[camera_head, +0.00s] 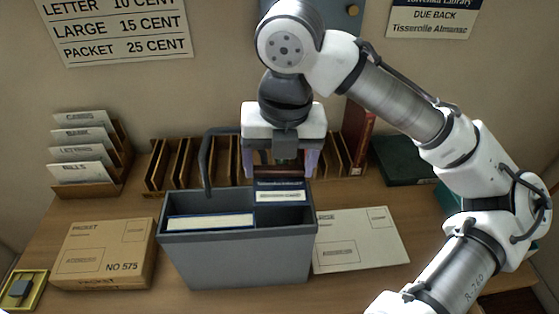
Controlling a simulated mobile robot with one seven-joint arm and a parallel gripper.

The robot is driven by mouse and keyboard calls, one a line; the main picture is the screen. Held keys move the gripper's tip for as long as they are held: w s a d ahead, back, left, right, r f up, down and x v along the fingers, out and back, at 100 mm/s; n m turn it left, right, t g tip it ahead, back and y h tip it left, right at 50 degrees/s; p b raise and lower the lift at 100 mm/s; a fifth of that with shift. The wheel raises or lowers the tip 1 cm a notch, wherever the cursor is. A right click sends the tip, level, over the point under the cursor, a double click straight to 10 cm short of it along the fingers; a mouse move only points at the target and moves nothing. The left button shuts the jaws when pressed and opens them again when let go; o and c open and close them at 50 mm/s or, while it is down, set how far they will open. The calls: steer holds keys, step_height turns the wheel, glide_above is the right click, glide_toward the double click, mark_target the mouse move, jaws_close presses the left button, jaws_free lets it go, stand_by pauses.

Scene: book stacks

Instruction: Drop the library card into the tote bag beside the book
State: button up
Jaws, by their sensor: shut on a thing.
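The grey tote bag (238,262) stands open on the desk, with a handle loop rising at its back left. The book (210,222), with a pale face and a dark blue edge, sits inside at the left. My gripper (281,174) is over the right part of the bag's opening, pointing down. It is shut on the library card (280,193), dark blue with a white band. The card hangs upright at the mouth, right of the book. Its lower edge is near or inside the bag; I cannot tell how deep.
A parcel box (103,254) lies left of the bag, and a large white envelope (360,240) lies to its right. Behind are a wooden slotted rack (170,165), a letter sorter (88,155) and a dark green box (402,160). A small yellow tray (22,291) is at front left.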

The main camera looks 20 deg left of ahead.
mark_target(282, 180)
steer(key=o, duration=1)
steer(key=f, duration=0.2)
steer(key=s+f+h, duration=0.1)
steer(key=shift+d+f+n, duration=0.1)
steer(key=shift+d+n, duration=0.2)
steer(key=shift+d, duration=0.05)
steer(key=shift+c, duration=0.2)
steer(key=shift+g, duration=0.3)
step_height(282, 180, up, 17)
steer(key=y, duration=0.1)
steer(key=shift+w+d, duration=0.15)
steer(key=shift+d, duration=0.05)
steer(key=shift+f, duration=0.1)
